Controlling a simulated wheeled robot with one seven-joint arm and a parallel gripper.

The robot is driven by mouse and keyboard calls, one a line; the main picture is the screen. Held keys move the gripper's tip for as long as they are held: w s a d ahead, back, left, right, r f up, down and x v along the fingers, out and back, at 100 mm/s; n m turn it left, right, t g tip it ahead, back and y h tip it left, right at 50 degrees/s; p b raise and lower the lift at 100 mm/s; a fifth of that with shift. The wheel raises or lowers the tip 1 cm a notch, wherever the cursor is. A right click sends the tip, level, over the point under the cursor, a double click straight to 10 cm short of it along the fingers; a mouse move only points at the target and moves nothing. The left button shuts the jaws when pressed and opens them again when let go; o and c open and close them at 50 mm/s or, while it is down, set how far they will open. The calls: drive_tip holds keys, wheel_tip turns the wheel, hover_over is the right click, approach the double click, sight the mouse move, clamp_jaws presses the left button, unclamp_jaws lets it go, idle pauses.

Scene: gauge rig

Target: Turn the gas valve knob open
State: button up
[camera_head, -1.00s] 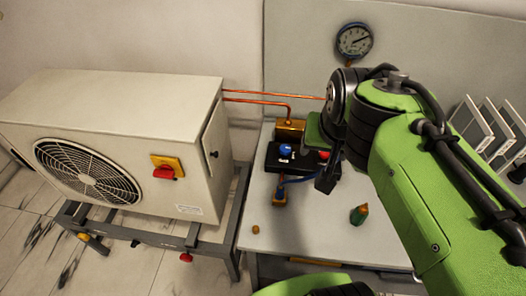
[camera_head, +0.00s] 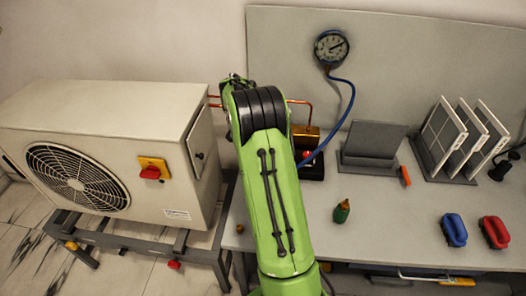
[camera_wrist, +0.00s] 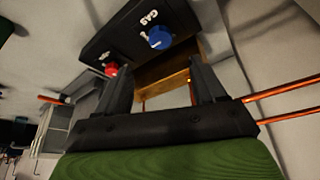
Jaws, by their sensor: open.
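The gas valve knob (camera_wrist: 160,37) is a blue knob with a white mark, on a black block (camera_wrist: 125,30) beside the lettering "GAS". A red knob (camera_wrist: 112,69) sits on the same block; in the head view the red knob (camera_head: 307,155) shows just right of my arm. My gripper (camera_wrist: 160,72) is open in the wrist view, with nothing between its fingers. The blue knob lies beyond the fingertips, apart from them. In the head view my arm hides the gripper and the blue knob.
A brass block (camera_head: 308,138) with copper pipes (camera_head: 300,102) stands behind the black block. A blue hose (camera_head: 345,110) runs up to a gauge (camera_head: 332,46). The outdoor unit (camera_head: 100,150) stands left.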

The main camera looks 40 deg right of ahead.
drive_tip(key=x, duration=1.1)
drive_tip(key=shift+b, duration=0.35)
drive_tip(key=c, duration=1.1)
